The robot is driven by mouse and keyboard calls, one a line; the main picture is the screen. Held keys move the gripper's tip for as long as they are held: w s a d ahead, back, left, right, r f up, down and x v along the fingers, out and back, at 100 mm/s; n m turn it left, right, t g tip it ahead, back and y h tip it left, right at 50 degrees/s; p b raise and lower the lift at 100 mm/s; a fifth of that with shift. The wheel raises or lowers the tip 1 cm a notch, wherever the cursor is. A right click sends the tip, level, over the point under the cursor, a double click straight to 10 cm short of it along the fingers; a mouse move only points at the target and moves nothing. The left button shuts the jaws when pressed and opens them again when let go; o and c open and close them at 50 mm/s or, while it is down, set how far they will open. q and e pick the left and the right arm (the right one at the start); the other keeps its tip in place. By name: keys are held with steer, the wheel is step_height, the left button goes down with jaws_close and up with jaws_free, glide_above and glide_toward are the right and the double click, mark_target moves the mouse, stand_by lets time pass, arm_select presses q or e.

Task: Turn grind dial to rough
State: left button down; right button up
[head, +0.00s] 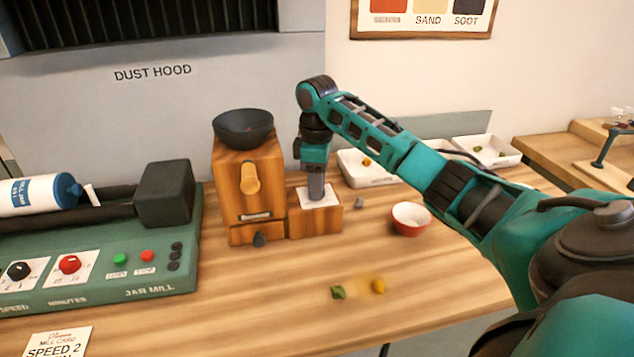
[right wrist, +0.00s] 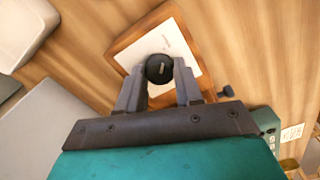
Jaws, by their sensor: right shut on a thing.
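The wooden grinder (head: 250,180) with a black bowl on top stands at the middle of the table. A low wooden block (head: 326,222) adjoins its right side, with a white plate on top. In the right wrist view the black grind dial (right wrist: 159,69) sits on the white plate (right wrist: 182,40); it has a small pale mark. My right gripper (head: 317,196) points down over the block, its fingers shut on the dial from both sides. The plate's lettering is too small to read, and the dial is hidden in the head view. My left gripper is not in view.
The green jar mill (head: 150,278) with red and black knobs stands at the left. A red and white bowl (head: 410,218), a grey lump (head: 360,202) and white trays (head: 487,150) lie right of the block. Green (head: 338,292) and yellow (head: 379,286) lumps lie in front.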

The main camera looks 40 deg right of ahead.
stand_by(0.4)
steer(key=o, duration=1)
step_height(320, 180, up, 13)
steer(key=shift+f, duration=0.1)
stand_by(0.5)
